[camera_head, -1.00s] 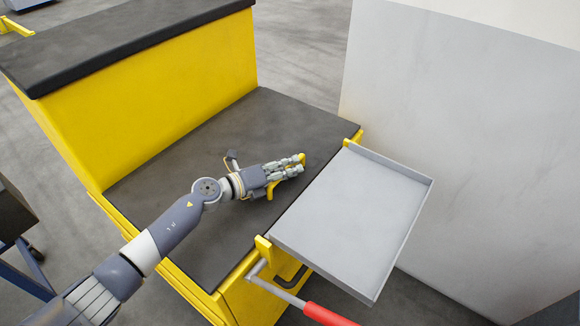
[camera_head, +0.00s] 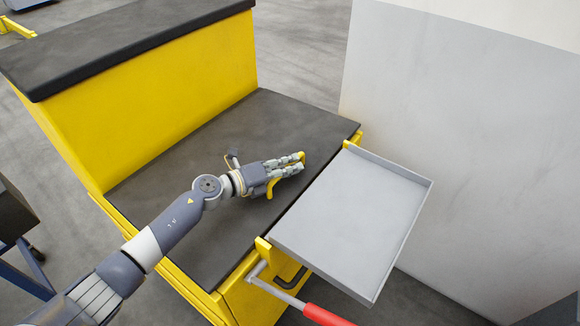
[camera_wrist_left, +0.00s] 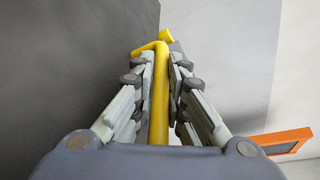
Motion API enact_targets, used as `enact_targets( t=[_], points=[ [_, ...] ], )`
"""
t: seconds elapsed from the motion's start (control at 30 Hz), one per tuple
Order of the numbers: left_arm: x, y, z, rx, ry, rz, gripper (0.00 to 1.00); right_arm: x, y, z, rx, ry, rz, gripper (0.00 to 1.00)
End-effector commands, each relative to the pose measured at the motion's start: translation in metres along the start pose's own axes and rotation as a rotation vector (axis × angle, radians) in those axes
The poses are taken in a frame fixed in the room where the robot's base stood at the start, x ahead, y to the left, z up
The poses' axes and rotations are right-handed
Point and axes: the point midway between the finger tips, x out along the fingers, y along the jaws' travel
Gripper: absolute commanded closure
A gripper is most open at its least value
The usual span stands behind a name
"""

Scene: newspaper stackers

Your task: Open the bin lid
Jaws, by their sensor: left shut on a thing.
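The bin is a yellow box with a dark, flat lid (camera_head: 165,165) on its lower front part. A yellow handle (camera_head: 272,187) stands on the lid near its right edge. My left gripper (camera_head: 298,165) is at that handle, with its fingers closed around it. In the left wrist view the yellow handle bar (camera_wrist_left: 159,95) runs between the two rows of fingers, and the gripper (camera_wrist_left: 160,75) holds it. The lid looks flat and closed in the head view. My right gripper is not in view.
A grey metal tray (camera_head: 350,220) sticks out from the bin's right side, above a lever with a red grip (camera_head: 327,316). A large pale grey block (camera_head: 455,140) stands behind it. A raised dark top (camera_head: 120,40) rises at the back left.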

Motion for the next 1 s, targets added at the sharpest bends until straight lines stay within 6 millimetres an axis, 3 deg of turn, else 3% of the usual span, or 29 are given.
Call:
enact_targets(
  t=[0.27,0.5,0.8,1.0],
  points=[
    [-0.015,-0.045,0.041,-0.107,-0.010,-0.054,1.00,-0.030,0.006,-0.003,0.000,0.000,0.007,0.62],
    [-0.036,-0.085,0.092,-0.276,-0.010,-0.123,1.00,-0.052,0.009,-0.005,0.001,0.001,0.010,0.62],
    [-0.059,-0.112,0.147,-0.446,-0.008,-0.192,1.00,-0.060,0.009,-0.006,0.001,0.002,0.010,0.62],
    [-0.068,-0.119,0.167,-0.508,-0.006,-0.216,1.00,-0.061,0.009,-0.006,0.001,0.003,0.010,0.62]
  ],
)
